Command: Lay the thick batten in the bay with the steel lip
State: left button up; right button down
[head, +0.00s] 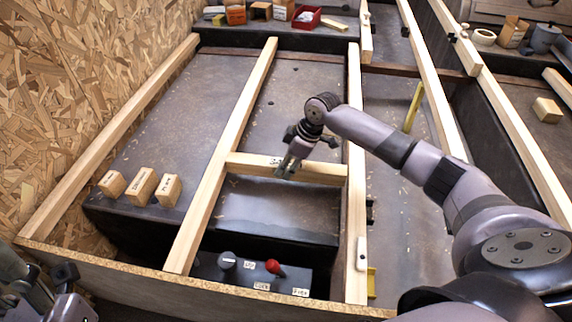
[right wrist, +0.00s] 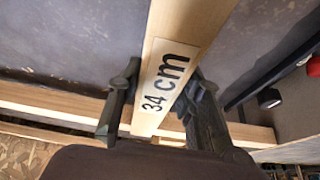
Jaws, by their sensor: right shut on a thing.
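A pale crosswise batten (head: 320,173) spans the middle bay between two long wooden rails. My right gripper (head: 286,172) is shut on it, left of its middle. In the right wrist view the batten (right wrist: 195,25) bears a "34 cm" label between the fingers. I cannot tell whether its ends rest on the rails or hover just over them. Below it, a shiny grey surface (head: 280,208) shows in the middle bay; I cannot make out for sure which bay has the steel lip. My left gripper (head: 68,280) shows at the lower left corner, its jaws unclear.
Long rails (head: 232,150) divide the floor into bays. Three small labelled blocks (head: 140,186) stand in the left bay. Small boxes line the back.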

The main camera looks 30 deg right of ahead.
jog(key=f+b, duration=0.1)
jog(key=b, duration=0.1)
jog(key=shift+f+b, duration=0.35)
jog(key=shift+f, duration=0.05)
jog(key=shift+f+p, duration=0.15)
jog(key=shift+p, duration=0.25)
jog(key=shift+f+p, duration=0.3)
jog(key=shift+f, duration=0.45)
jog(key=shift+p, duration=0.55)
jog(key=c, duration=1.1)
grip_release()
jog(key=shift+o, duration=0.2)
jog(key=shift+f, duration=0.1)
